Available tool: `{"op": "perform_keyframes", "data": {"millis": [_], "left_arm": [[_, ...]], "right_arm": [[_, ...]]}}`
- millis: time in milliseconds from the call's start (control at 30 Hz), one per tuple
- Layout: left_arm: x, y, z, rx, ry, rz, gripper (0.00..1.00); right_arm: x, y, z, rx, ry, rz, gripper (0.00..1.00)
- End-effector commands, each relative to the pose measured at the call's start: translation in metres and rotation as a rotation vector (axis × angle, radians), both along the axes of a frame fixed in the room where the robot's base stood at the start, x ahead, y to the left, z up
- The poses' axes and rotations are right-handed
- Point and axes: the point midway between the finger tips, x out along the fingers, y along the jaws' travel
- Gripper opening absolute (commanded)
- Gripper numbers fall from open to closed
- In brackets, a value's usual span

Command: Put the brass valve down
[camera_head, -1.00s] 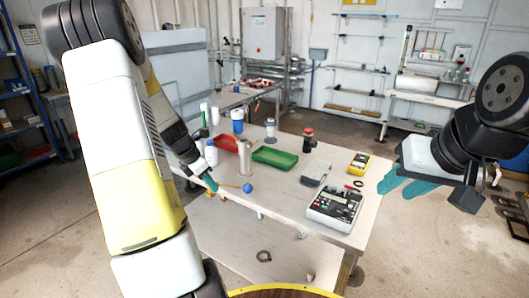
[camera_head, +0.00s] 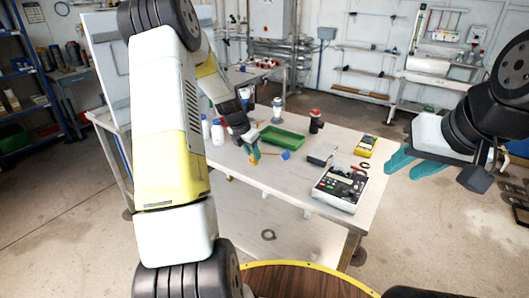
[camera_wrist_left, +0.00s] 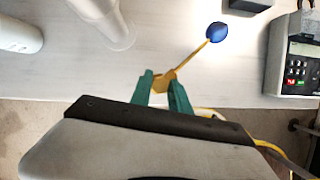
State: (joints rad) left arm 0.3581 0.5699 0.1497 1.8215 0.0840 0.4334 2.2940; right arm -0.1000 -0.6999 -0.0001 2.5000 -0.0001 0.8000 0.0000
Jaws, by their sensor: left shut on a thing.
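The brass valve shows in the left wrist view as a yellow body (camera_wrist_left: 162,82) with a thin yellow stem running to a round blue end (camera_wrist_left: 217,32). The blue end also shows in the head view (camera_head: 286,155), over the white table. My left gripper (camera_head: 254,154) is shut on the brass body, its teal fingers (camera_wrist_left: 165,92) on both sides of it. The valve is over the table's front part; I cannot tell whether it touches the top. My right gripper (camera_head: 418,160) is open and empty, right of the table.
White bottles (camera_head: 217,132) stand left. A clear cylinder (camera_wrist_left: 110,22) stands near my left gripper.

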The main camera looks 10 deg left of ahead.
Motion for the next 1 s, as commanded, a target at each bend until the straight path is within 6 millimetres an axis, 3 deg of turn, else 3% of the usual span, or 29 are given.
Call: {"op": "perform_keyframes", "data": {"millis": [233,567,600,700,1000], "left_arm": [[-0.001,0.000,-0.031,-0.001,0.002,0.000,0.00],[0.000,0.000,-0.034,-0.001,0.000,0.000,0.00],[-0.001,0.000,-0.035,0.000,0.000,-0.001,0.26],[-0.001,0.000,-0.035,0.000,0.000,-0.001,0.44],[-0.001,0.001,-0.034,0.000,0.000,-0.001,0.44]], "right_arm": [[0.000,0.000,0.000,0.000,0.000,0.000,0.36],[0.000,0.000,0.000,0.000,0.000,0.000,0.36],[0.000,0.000,0.000,0.000,0.000,0.000,0.36],[0.000,0.000,0.000,0.000,0.000,0.000,0.36],[0.000,0.000,0.000,0.000,0.000,0.000,0.36]]}}
